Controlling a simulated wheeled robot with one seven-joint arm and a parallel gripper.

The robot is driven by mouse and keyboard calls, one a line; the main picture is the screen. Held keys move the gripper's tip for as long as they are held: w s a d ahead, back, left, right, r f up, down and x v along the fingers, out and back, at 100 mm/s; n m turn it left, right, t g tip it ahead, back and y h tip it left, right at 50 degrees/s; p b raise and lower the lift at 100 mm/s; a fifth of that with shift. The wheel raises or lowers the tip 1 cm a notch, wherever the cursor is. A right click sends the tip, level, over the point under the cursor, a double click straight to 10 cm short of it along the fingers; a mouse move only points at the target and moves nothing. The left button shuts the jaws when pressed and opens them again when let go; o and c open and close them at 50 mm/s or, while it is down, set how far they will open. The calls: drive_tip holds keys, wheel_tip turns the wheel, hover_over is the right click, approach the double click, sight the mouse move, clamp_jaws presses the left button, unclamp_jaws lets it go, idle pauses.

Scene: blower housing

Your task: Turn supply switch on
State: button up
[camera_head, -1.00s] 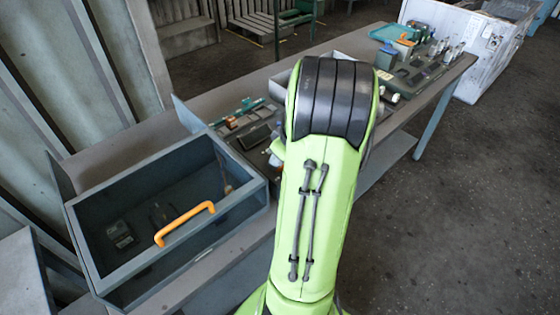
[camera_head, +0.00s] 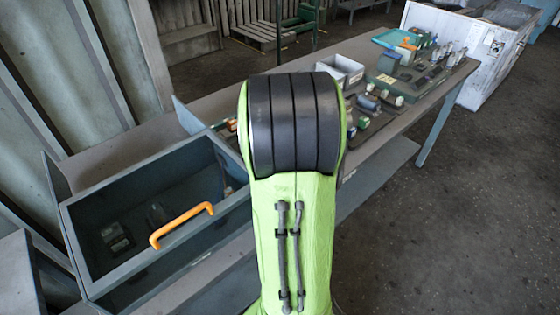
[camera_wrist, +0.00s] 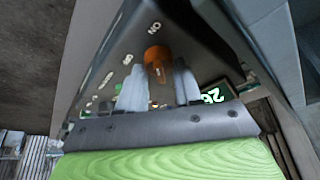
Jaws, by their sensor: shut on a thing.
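The orange switch knob (camera_wrist: 157,54) stands out from a dark panel (camera_wrist: 195,45) in the wrist view. White lettering on the panel, upside down, appears to read ON beyond the knob; another marking lies to its left. My gripper (camera_wrist: 158,80) is shut on the knob, with one pale finger on each side of it. The exact angle of the knob is hard to tell. In the head view my arm hides my gripper and the knob.
In the head view, an open grey case (camera_head: 75,245) with an orange handle (camera_head: 181,225) stands at left. A grey bin (camera_head: 340,68) and several small parts occupy the bench (camera_head: 440,100).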

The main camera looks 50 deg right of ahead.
drive_tip(key=shift+m, duration=0.6)
drive_tip(key=shift+g, duration=0.3)
drive_tip(key=o, duration=1)
drive_tip(key=p+v, duration=0.3)
drive_tip(key=v, duration=1.2)
drive_tip(key=shift+s+a+r+p, duration=0.15)
drive_tip(key=shift+a+r+p, duration=0.1)
drive_tip(key=shift+a+p, duration=0.1)
